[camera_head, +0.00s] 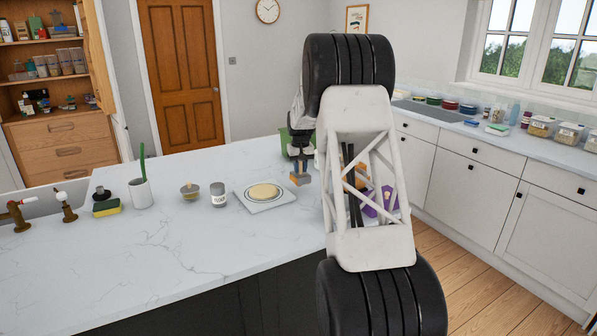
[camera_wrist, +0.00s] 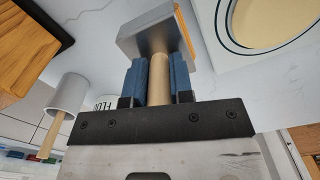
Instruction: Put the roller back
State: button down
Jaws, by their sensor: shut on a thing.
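My gripper (camera_head: 300,158) hangs over the counter, just right of the white board with a round of dough (camera_head: 264,192). In the wrist view its blue fingers (camera_wrist: 160,82) are shut on the wooden handle of a tool (camera_wrist: 159,75). The tool has a grey block-shaped head with an orange edge, which also shows below my gripper in the head view (camera_head: 300,178). I cannot tell whether this tool is the roller. The dough (camera_wrist: 280,20) is beside the head in the wrist view. I cannot tell whether the head touches the counter.
A grey tin (camera_head: 218,194), a small lidded pot (camera_head: 190,191) and a white holder (camera_head: 141,193) stand left on the marble counter. A pale cylinder (camera_wrist: 66,93) with a wooden stick and a wooden item (camera_wrist: 22,45) show in the wrist view. Purple items (camera_head: 378,203) are partly behind my arm.

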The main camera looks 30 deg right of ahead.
jog(key=shift+w+d+f, duration=0.1)
jog(key=shift+w+d, duration=0.25)
jog(key=shift+w, duration=0.55)
jog(key=shift+w+d+f, duration=0.1)
jog(key=shift+w+d, duration=0.25)
jog(key=shift+w, duration=0.55)
jog(key=shift+w+d, duration=0.35)
jog(key=shift+w, duration=0.55)
jog(key=shift+f, duration=1.75)
jog(key=shift+f, duration=0.5)
